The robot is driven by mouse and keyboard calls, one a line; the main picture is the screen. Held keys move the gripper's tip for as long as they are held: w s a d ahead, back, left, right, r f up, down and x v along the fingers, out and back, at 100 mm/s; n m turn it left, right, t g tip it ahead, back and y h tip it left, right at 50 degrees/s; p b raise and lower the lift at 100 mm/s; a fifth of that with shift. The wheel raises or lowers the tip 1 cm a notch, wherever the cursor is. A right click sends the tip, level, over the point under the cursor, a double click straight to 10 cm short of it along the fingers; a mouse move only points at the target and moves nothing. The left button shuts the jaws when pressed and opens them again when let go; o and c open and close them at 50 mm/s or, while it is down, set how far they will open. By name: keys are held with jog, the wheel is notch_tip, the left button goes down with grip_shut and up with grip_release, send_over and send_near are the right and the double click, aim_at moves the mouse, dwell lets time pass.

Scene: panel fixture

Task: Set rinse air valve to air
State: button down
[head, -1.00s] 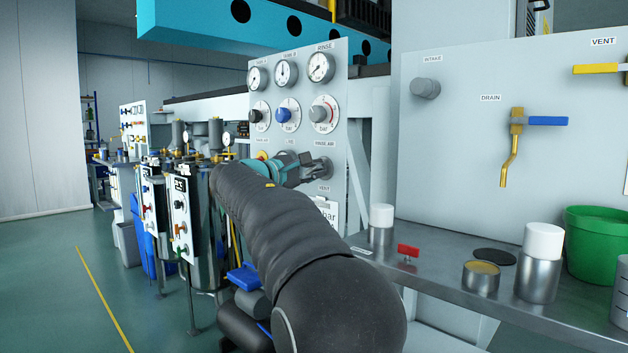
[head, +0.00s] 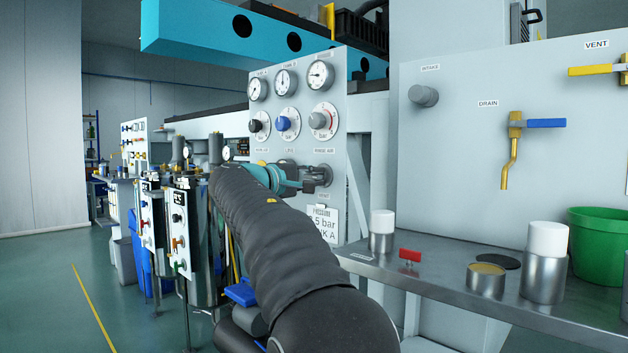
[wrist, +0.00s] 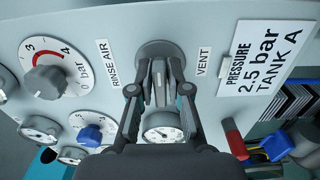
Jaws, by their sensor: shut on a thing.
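The rinse air valve (head: 325,172) is a grey round knob low on the gauge panel, between the RINSE AIR label above and the VENT label below. In the wrist view its round base (wrist: 160,50) sits between the RINSE AIR label (wrist: 115,62) on the left and the VENT label (wrist: 203,61) on the right. My gripper (wrist: 159,90) is shut on the valve's grey handle, with one finger on each side. In the head view my gripper (head: 308,183) reaches the valve from the left. The fingers partly hide the handle, so its exact pointing is hard to tell.
The rinse gauge (head: 321,74) and a red-marked regulator dial (head: 322,121) are above the valve. A pressure card (head: 324,222) reading 2.5 bar, Tank A, hangs below. A steel bench (head: 440,275) with cans, a red-handled part (head: 410,255) and a green bucket (head: 597,245) is at right.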

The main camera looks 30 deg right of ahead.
jog(key=c, duration=1.2)
grip_release()
jog(key=v, duration=1.2)
